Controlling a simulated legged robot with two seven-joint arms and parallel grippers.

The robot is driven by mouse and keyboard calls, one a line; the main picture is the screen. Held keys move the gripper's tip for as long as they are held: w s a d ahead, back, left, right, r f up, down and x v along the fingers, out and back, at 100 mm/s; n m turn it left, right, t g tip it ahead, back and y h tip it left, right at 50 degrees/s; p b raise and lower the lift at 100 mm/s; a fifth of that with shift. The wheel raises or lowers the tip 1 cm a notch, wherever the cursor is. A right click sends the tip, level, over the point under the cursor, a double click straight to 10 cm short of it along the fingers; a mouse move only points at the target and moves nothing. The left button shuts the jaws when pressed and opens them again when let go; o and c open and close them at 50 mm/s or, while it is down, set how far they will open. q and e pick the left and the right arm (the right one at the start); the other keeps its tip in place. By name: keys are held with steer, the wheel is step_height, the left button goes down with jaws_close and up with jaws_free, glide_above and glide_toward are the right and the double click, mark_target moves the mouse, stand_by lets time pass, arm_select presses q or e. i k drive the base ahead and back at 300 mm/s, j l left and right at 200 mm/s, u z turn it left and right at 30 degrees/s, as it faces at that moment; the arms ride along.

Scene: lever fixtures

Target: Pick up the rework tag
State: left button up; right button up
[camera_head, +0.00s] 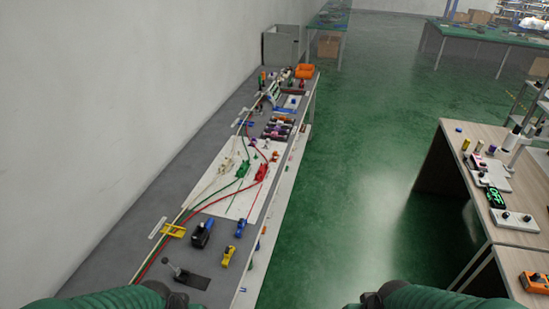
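I cannot make out the rework tag for certain; items on the long grey bench (120,262) are small at this distance. Green sleeves of my two arms show at the bottom edge, one left and one right. Neither of my grippers is in view. On the near end of the bench are a black lever fixture (188,277), a blue and black device (202,233), a yellow item (228,256) and a blue item (240,228).
The grey bench runs along the wall, with a white sheet (233,206), cables, a yellow holder (174,230) and an orange bin (304,71). A wooden table (456,143) with devices stands right. Open green floor (350,190) lies between them.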

mark_target(276, 154)
steer(key=i+l+z, duration=0.15)
steer(key=i+z, duration=0.5)
steer(key=i, duration=2.75)
steer(key=i+u, duration=0.3)
steer(key=u, duration=0.15)
steer(key=i+l+u, duration=0.2)
steer(key=u, duration=0.25)
steer(key=i+l+u, duration=0.6)
steer(key=u, duration=3.3)
